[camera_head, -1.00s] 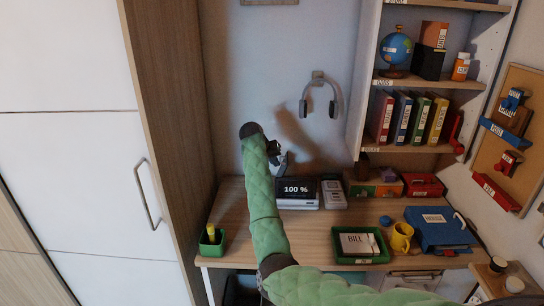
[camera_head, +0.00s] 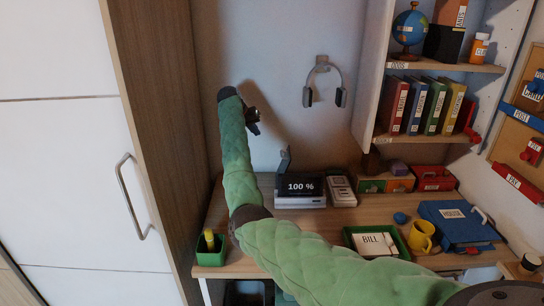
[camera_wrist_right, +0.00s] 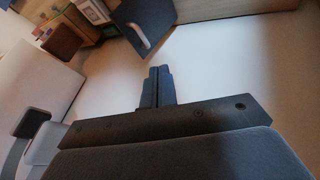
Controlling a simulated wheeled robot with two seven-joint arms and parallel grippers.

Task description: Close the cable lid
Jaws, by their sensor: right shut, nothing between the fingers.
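A small dark flap (camera_head: 285,159), which looks like the cable lid, stands upright at the back of the desk, by the left rear of the black "100 %" device (camera_head: 300,188). A dark panel (camera_wrist_right: 143,22) with a pale bar at the top of the right wrist view looks like the same lid. My right gripper (camera_head: 253,121) is in front of the wall, above and left of the lid and apart from it. Its fingers (camera_wrist_right: 158,84) are together and empty in the right wrist view. The opening under the lid is hidden. My left gripper is not in view.
Headphones (camera_head: 324,82) hang on the wall to the right. A tall wooden cabinet side (camera_head: 160,130) stands close on the left. A calculator-like device (camera_head: 341,190), a green bill tray (camera_head: 349,238) and a yellow mug (camera_head: 421,237) are on the desk. Bookshelves rise at right.

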